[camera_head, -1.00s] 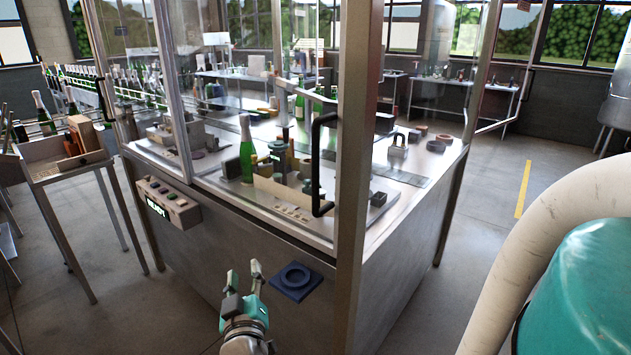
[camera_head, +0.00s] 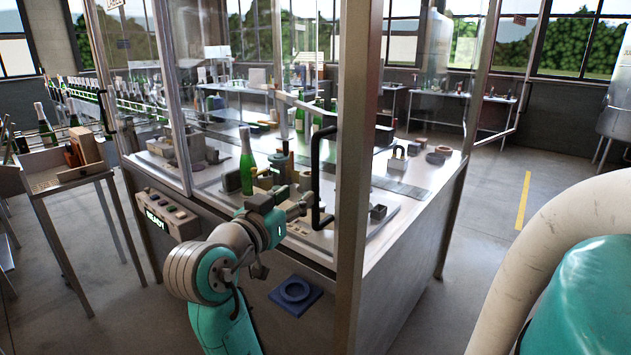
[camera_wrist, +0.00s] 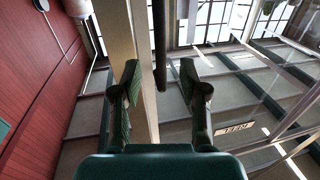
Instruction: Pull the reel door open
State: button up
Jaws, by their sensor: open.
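The reel door is a clear glass panel (camera_head: 290,110) on the near side of the metal cabinet, and it looks shut. Its black upright bar handle (camera_head: 316,170) stands out near the corner post. In the wrist view a plate reading REEL (camera_wrist: 230,130) shows upside down on the door side. My gripper (camera_head: 305,204) is raised just left of the handle's lower part. In the wrist view my gripper (camera_wrist: 160,80) is open, with the dark handle bar (camera_wrist: 159,45) showing between its fingers; I cannot tell whether they touch it. My arm hides part of the cabinet front.
A thick metal corner post (camera_head: 352,180) stands right of the handle. A control box (camera_head: 166,215) with buttons is on the cabinet front, and a blue ring holder (camera_head: 295,292) sits lower down. A side table (camera_head: 65,175) stands at left. The floor at right is clear.

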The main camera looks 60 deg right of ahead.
aim_at(314, 182)
jog(key=d, duration=0.9)
jog(key=shift+s+d, duration=0.15)
jog(key=shift+d, duration=0.05)
jog(key=shift+c, duration=0.2)
grip_shut()
